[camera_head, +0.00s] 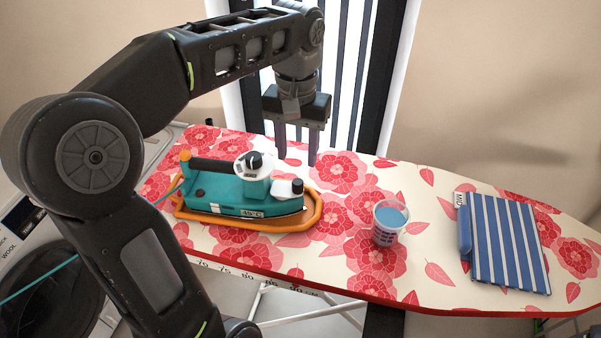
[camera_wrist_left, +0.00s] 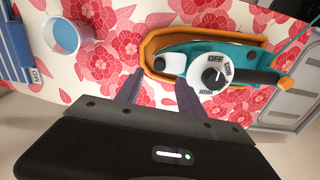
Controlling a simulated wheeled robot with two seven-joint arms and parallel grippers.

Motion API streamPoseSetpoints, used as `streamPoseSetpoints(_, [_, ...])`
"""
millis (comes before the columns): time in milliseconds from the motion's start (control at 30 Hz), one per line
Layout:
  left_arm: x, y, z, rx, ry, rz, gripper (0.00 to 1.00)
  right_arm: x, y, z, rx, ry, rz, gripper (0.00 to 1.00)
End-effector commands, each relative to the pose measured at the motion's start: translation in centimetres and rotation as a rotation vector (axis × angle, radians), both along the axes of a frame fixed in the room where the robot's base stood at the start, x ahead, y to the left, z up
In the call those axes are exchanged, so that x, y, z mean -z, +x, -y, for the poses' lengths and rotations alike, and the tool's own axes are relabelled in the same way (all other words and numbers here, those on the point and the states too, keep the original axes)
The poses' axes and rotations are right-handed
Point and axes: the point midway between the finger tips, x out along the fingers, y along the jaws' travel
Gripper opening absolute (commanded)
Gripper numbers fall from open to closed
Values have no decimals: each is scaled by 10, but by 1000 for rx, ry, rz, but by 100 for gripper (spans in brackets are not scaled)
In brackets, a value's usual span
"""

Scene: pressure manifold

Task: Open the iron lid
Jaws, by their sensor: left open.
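A teal iron (camera_head: 235,197) with a dark handle sits on an orange rest (camera_head: 270,226) on the board. Near its nose is a white lid-like part (camera_head: 282,188) with a small black piece; I cannot tell whether it is open. The white part also shows in the wrist view (camera_wrist_left: 172,54), beyond my fingers. A white dial (camera_wrist_left: 211,76) with a black knob is on the iron. My left gripper (camera_head: 297,156) is open and empty, fingers pointing down, above and behind the iron's nose. Its fingertips (camera_wrist_left: 158,79) look apart from the iron. My right gripper is not in view.
The red-flowered ironing board (camera_head: 340,285) carries a cup of blue liquid (camera_head: 388,222) right of the iron and a folded blue striped cloth (camera_head: 507,243) farther right. A washing machine (camera_head: 35,265) stands at the left. A teal cord (camera_head: 168,192) leaves the iron's rear.

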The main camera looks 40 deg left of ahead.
Motion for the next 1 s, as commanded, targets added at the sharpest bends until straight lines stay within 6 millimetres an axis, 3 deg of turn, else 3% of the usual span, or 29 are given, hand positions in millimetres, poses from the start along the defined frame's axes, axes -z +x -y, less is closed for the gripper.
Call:
streamPoseSetpoints(233, [15,0,0,0,0,-4,45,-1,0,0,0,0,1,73])
streamPoseSetpoints(633, [71,0,0,0,0,-3,45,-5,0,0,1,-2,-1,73])
streamPoseSetpoints(1000, [79,0,0,0,0,0,45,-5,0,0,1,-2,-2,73])
